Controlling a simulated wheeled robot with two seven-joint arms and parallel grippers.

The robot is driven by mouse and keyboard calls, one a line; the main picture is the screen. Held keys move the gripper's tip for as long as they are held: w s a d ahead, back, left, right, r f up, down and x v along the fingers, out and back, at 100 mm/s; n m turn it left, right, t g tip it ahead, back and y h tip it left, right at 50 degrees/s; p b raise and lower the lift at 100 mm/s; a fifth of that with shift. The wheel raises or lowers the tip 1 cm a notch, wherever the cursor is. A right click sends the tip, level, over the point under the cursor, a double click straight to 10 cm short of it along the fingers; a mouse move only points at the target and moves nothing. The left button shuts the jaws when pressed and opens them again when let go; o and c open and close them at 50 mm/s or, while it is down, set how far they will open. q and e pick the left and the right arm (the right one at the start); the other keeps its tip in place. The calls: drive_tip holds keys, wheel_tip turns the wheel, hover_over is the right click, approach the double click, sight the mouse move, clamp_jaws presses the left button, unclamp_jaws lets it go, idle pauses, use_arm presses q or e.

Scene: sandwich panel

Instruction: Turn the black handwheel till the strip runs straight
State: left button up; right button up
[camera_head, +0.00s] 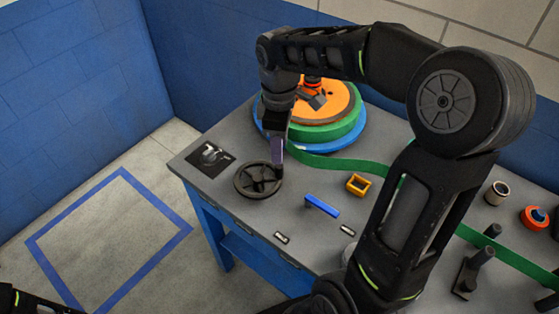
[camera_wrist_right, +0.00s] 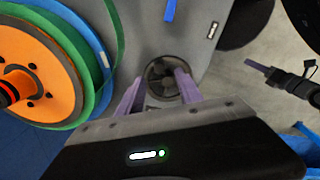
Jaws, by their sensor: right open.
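The black handwheel (camera_head: 244,188) lies flat on the grey table near its left front part. It also shows in the right wrist view (camera_wrist_right: 156,92), partly covered by a fingertip. My right gripper (camera_head: 277,168) is at the wheel's far right edge in the head view. In the right wrist view my right gripper (camera_wrist_right: 157,92) has its two purple fingers spread, with the wheel seen between and beyond them. I cannot tell if they touch it. The green strip (camera_head: 340,162) runs from the reel (camera_head: 335,130) rightward, bending past my arm.
Rollers (camera_head: 483,255) stand at the right. My right arm hides the strip's middle.

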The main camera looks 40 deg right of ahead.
sight(279, 167)
drive_tip(key=shift+f+p, duration=0.45)
drive_tip(key=shift+f, duration=3.55)
drive_tip(key=shift+c, duration=0.4)
clamp_jaws()
